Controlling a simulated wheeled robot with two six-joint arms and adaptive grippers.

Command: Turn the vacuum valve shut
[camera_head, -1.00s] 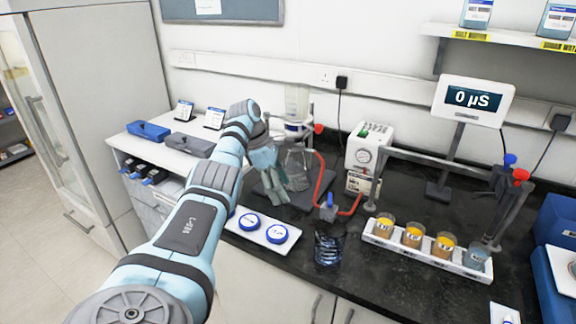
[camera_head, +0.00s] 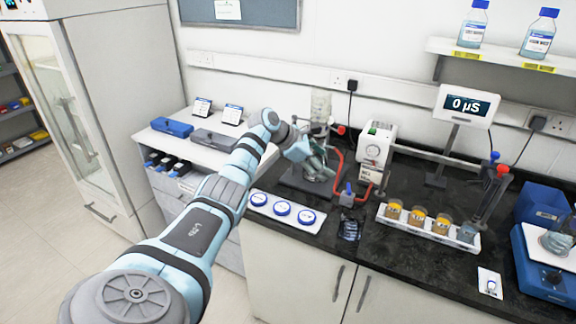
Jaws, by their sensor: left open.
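The vacuum valve (camera_head: 347,197), with a small blue handle, sits in the red hose (camera_head: 336,166) near the front of the dark bench. The hose leads towards a white vacuum pump (camera_head: 375,148) with a round gauge. My left gripper (camera_head: 326,172) is open, above and to the left of the valve and apart from it. It hides much of the glass filter flask (camera_head: 320,106), whose clear upper part shows behind it. The exact angle of the valve handle is too small to tell. My right gripper is out of view.
A white tray with blue-lidded dishes (camera_head: 283,208) lies left of the valve. A dark glass-like object (camera_head: 350,228) stands just in front.

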